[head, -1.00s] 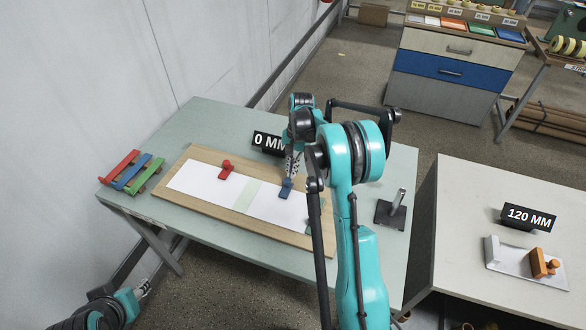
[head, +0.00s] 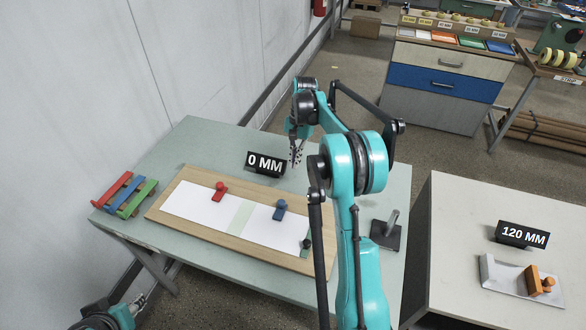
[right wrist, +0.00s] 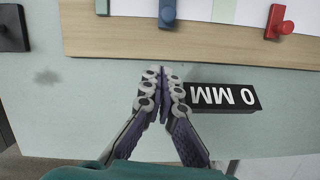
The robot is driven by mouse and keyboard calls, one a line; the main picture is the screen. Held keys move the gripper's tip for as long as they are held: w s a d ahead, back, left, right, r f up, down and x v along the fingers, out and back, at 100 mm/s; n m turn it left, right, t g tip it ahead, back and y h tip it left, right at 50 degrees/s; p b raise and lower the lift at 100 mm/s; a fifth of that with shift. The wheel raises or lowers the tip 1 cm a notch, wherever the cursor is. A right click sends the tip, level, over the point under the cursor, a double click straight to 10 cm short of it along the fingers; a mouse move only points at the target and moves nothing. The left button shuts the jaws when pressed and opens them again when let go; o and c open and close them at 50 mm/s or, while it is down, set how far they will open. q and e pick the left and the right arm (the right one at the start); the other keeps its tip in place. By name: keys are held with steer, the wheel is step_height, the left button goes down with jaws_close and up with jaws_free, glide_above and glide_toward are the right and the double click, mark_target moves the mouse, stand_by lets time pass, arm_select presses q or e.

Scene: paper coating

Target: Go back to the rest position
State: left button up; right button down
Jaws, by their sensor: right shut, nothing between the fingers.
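My right gripper (head: 296,160) is shut and empty above the far edge of the green table (head: 215,135). It is beside the black "0 MM" sign (head: 266,163). In the right wrist view its fingertips (right wrist: 162,72) are together, with the sign (right wrist: 222,96) just to their right.
A wooden board (head: 170,208) holds white paper (head: 190,205) with a pale green strip (head: 240,216), a red block (head: 219,191) and a blue block (head: 280,209). Coloured bars (head: 125,195) lie left. A dark stand (head: 386,233) is right. A second table (head: 450,220) carries a "120 MM" sign (head: 522,235).

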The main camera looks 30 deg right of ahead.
steer(key=shift+s+a+r, duration=0.1)
steer(key=shift+r, duration=0.25)
steer(key=s+a+r+n+t+h+b, duration=0.3)
steer(key=s+a+r+n, duration=0.35)
steer(key=s+a, duration=0.55)
steer(key=s+a+f+n+t+b, duration=0.1)
steer(key=s+a+f+n+t, duration=0.1)
steer(key=s, duration=0.4)
steer(key=s+a+f+n+t+b, duration=0.1)
steer(key=s+a+f+n+t, duration=0.2)
steer(key=s, duration=0.4)
steer(key=a+f, duration=0.1)
steer(key=a, duration=0.1)
steer(key=shift+a+t+y+b, duration=0.3)
steer(key=shift+a, duration=0.1)
